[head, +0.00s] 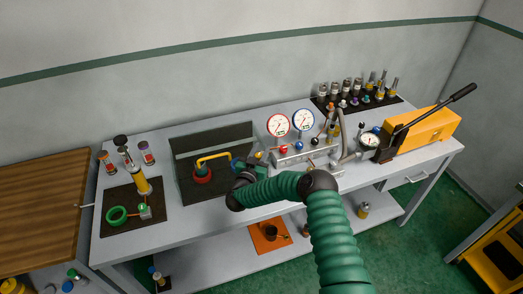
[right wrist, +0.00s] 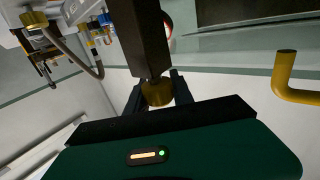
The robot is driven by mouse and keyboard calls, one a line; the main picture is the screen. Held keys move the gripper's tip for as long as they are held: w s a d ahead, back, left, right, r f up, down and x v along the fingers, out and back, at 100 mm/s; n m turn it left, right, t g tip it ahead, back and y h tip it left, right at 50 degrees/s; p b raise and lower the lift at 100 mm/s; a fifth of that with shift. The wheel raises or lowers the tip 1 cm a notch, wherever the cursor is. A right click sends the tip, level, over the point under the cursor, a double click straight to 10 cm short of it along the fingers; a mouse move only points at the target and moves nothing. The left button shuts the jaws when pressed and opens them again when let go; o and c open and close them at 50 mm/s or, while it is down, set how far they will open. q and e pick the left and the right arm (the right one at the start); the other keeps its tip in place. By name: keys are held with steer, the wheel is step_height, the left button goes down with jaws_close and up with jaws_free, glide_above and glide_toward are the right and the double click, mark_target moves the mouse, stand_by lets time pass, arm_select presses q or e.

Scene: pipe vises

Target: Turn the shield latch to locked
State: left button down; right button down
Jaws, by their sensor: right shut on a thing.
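The shield box (head: 186,143) stands on the bench left of centre, with dark walls, a yellow bent pipe (head: 213,158) and a red round vise part (head: 202,174) inside. My right gripper (head: 246,165) is at the box's right end. In the right wrist view my right gripper (right wrist: 156,96) is shut on a brass-coloured knob (right wrist: 157,90), which I take as the shield latch, at the end of a dark bar (right wrist: 140,40). Its locked or unlocked position cannot be told. In the head view my arm and gripper hide the latch. My left gripper is not in view.
A manifold (head: 300,155) with two gauges and coloured knobs stands right of the gripper. A yellow hand pump (head: 425,133) is farther right. A dark mat (head: 118,198) with a green ring lies at the left. A rack of fittings (head: 355,105) is at the back.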

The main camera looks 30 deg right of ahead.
steer(key=shift+w+r, duration=0.1)
steer(key=shift+r, duration=0.1)
